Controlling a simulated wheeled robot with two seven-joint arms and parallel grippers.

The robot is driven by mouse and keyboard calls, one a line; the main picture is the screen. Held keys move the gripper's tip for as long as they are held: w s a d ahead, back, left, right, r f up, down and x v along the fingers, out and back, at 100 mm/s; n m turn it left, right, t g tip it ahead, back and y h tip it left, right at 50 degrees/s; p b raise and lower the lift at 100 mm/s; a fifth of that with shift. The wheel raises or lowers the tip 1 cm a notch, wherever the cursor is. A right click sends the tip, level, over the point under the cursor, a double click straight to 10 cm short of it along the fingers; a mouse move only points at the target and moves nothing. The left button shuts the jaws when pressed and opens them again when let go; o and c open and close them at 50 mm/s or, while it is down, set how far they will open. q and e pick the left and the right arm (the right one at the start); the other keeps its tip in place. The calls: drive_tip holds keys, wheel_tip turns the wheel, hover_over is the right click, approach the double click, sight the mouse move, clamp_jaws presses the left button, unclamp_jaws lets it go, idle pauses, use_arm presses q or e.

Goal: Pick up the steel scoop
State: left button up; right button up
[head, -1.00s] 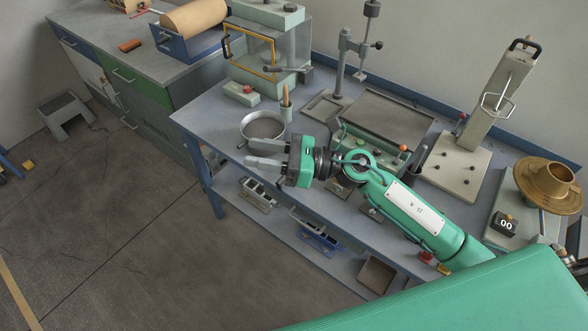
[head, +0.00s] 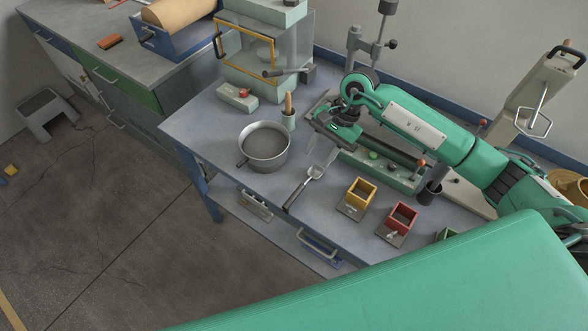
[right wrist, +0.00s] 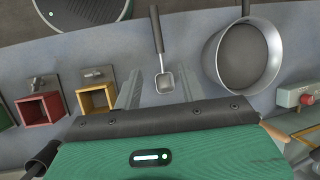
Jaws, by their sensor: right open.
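The steel scoop (head: 315,172) lies on the bench right of the steel pan, its dark handle pointing to the bench's front edge. In the right wrist view its small square bowl (right wrist: 165,82) shows between the fingers, with the handle running up the picture. My right gripper (head: 319,152) is open and empty. Its fingers point down, just behind the scoop's bowl in the head view, and seem apart from it. In the right wrist view the gripper (right wrist: 160,82) has a finger on each side of the bowl. My left gripper is not in view.
The steel pan (head: 264,147) stands left of the scoop. A yellow bin (head: 360,192) and a red bin (head: 403,217) stand to its right. Bare bench lies around the scoop.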

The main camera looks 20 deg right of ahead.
drive_tip(key=p, duration=0.3)
hover_over(301, 187)
drive_tip(key=d, duration=0.2)
wheel_tip(301, 187, down, 6)
drive_tip(key=shift+p+x, duration=0.6)
drive_tip(key=shift+x, duration=0.55)
drive_tip(key=f, duration=0.1)
drive_tip(key=f+p, duration=0.1)
drive_tip(key=f, duration=0.1)
drive_tip(key=shift+w+a+f, duration=0.1)
drive_tip(key=shift+a+f, duration=0.05)
drive_tip(key=shift+a, duration=0.15)
drive_tip(key=shift+a+f, duration=0.1)
drive_tip(key=shift+f, duration=0.25)
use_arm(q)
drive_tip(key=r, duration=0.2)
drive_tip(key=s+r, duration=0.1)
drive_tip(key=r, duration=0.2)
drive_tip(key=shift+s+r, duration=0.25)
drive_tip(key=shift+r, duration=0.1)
use_arm(e)
clamp_jaws()
